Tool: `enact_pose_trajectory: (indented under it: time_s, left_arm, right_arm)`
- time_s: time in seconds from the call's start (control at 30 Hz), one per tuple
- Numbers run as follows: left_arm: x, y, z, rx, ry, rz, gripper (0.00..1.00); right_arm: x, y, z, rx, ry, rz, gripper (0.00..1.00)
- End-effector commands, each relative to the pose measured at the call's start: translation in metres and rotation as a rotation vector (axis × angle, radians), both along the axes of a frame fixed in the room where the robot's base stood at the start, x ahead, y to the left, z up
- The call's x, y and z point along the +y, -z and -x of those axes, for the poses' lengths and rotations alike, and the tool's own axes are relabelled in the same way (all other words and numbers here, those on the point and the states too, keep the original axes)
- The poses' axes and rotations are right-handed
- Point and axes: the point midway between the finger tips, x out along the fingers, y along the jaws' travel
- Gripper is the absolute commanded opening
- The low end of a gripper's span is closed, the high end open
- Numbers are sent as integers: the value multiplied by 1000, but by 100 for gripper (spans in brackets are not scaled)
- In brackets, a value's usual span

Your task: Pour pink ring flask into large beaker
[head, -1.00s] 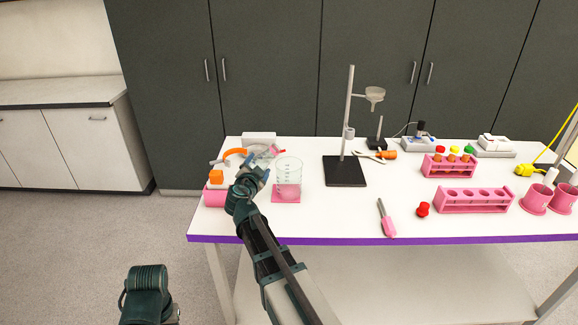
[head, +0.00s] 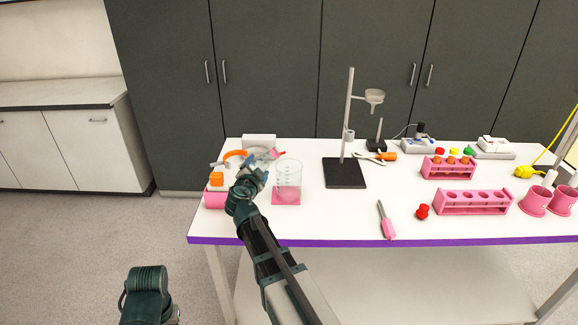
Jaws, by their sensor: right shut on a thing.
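The large beaker (head: 288,180) is clear glass with markings and stands upright on a pink square mat (head: 286,199) near the table's left end. Pinkish colour shows low in it; I cannot tell if that is liquid or the mat. My right gripper (head: 258,166) is at the beaker's upper left, shut on the pink ring flask (head: 277,153). Only a small pink part of the flask shows, tilted, behind the beaker's rim; the gripper hides most of it. My left arm shows only in part at the bottom left, and its gripper is not in view.
A pink box with an orange block (head: 216,180) is left of my right gripper, with an orange ring (head: 235,154) behind. A ring stand (head: 345,172) is right of the beaker. Pink racks (head: 474,201) and pink cups (head: 535,201) are further right.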

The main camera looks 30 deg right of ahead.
Motion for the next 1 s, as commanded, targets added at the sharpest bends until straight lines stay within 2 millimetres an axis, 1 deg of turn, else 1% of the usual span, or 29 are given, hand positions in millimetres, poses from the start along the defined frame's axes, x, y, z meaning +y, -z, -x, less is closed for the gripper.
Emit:
enact_pose_trajectory:
  time_s: [1.0]
  left_arm:
    - [0, -10, 0, 0, 0, 0, 50]
  right_arm:
    - [3, -7, -1, -40, -1, -75, 0]
